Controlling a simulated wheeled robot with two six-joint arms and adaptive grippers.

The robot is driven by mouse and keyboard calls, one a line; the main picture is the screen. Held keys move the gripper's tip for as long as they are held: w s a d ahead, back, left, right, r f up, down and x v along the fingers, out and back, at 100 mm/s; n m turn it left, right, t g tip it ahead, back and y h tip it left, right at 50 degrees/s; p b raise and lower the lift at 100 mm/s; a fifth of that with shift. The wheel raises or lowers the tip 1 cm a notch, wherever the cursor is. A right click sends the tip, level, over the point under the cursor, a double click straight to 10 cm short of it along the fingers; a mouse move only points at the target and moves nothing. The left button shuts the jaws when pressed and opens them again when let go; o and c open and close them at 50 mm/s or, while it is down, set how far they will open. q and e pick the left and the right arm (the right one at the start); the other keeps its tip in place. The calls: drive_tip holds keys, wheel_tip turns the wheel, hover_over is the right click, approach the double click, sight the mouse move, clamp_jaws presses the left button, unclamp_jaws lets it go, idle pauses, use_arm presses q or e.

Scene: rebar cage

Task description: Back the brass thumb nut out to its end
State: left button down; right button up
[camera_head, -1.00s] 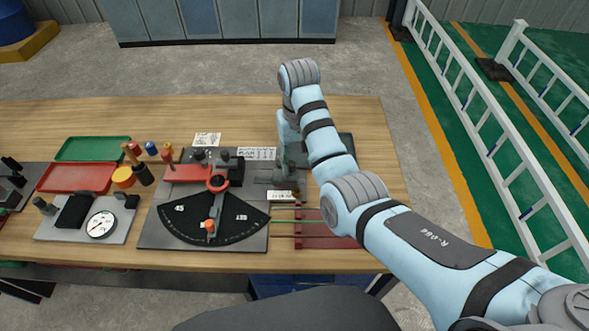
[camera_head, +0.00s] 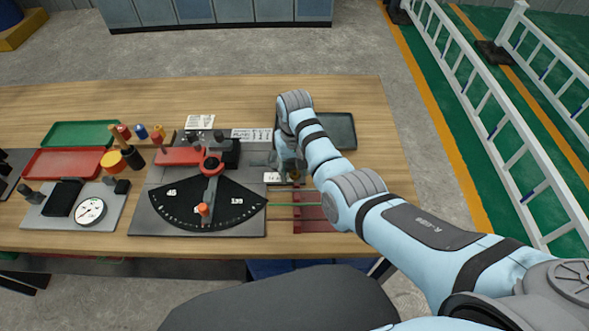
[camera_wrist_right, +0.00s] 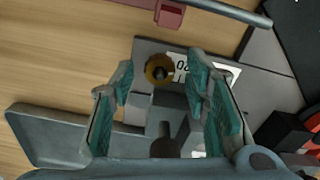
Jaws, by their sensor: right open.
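The brass thumb nut (camera_wrist_right: 159,70) is a small round brass piece with a dark centre in the right wrist view, beside a white label with black digits (camera_wrist_right: 182,66). My right gripper (camera_wrist_right: 160,62) is open, with its two teal-padded fingers left and right of the nut in that view. A gap shows on both sides, and I cannot tell the height between fingertips and nut. In the head view the right gripper (camera_head: 289,166) is over the fixture right of the black dial plate, and it partly hides the nut. My left gripper is out of view.
The black fan-shaped dial plate (camera_head: 236,208) with an orange knob (camera_head: 204,209) stands left of my right gripper. A dark tray (camera_head: 334,130) lies behind it. A dark red block (camera_head: 312,212) with thin rods is in front. Red (camera_head: 62,163) and green trays (camera_head: 80,132) are far left.

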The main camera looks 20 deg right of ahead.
drive_tip(key=shift+s+r, duration=0.1)
drive_tip(key=shift+c, duration=0.3)
drive_tip(key=shift+s, duration=0.1)
drive_tip(key=c, duration=0.3)
clamp_jaws()
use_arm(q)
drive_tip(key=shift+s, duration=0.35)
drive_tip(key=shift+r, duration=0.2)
use_arm(e)
drive_tip(key=shift+r+n+p, duration=0.15)
drive_tip(key=shift+n+p, duration=0.65)
drive_tip(key=shift+p, duration=0.05)
drive_tip(key=shift+n+p, duration=0.45)
drive_tip(key=shift+n, duration=0.25)
drive_tip(key=shift+n+p, duration=0.5)
drive_tip(key=shift+n, duration=0.6)
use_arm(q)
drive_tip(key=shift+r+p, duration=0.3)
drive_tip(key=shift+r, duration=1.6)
use_arm(e)
drive_tip(key=shift+n, duration=1.2)
